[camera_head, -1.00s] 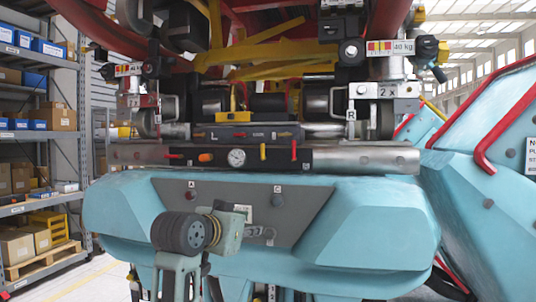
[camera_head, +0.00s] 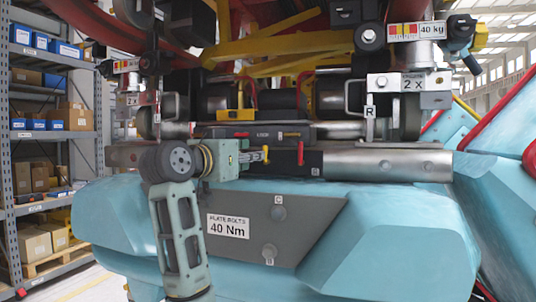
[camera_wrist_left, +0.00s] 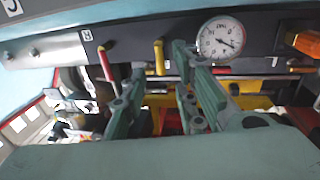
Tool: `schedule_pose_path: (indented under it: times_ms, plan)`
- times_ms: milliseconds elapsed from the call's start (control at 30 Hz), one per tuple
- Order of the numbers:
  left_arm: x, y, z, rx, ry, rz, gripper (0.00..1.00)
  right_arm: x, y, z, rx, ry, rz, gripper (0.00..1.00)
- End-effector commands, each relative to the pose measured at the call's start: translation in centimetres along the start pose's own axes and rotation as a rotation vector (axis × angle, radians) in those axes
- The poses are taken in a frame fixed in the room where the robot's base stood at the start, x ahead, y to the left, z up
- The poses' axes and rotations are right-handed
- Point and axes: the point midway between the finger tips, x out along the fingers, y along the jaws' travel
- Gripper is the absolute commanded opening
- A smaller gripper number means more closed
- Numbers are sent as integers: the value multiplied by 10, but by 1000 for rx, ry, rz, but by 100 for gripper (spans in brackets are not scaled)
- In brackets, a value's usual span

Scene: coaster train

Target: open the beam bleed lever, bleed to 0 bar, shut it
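The dark beam panel (camera_wrist_left: 270,28) carries a short yellow lever (camera_wrist_left: 159,57), a red lever (camera_wrist_left: 106,65) and a round white pressure gauge (camera_wrist_left: 221,38). Its needle points to the lower right; I cannot read the value. No legible label tells which lever is the bleed lever. In the head view the red lever (camera_head: 300,153) stands upright, right of the yellow lever (camera_head: 265,153). My left gripper (camera_head: 256,158) reaches in from the left and hides the gauge there. In the wrist view its fingers (camera_wrist_left: 160,80) are apart, one either side of the yellow lever, contact unclear. My right gripper is out of view.
An orange knob (camera_wrist_left: 304,42) sits beyond the gauge. A silver tube (camera_head: 390,163) continues the beam to the right. Below is a blue body with a grey plate marked 40 Nm (camera_head: 229,226). Shelves with boxes (camera_head: 40,130) stand at the left.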

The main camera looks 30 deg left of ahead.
Motion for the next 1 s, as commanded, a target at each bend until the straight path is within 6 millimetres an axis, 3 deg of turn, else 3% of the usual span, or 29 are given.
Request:
schedule_pose_path:
  times_ms: [333,467,767,1000]
  plan:
    - [54,1,-1,-2,-4,2,27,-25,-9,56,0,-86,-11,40]
    - [65,1,0,-1,-3,1,27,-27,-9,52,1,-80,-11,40]
    - [68,1,1,1,-1,1,27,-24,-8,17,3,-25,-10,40]
    - [68,1,1,1,-1,1,7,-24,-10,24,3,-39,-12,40]
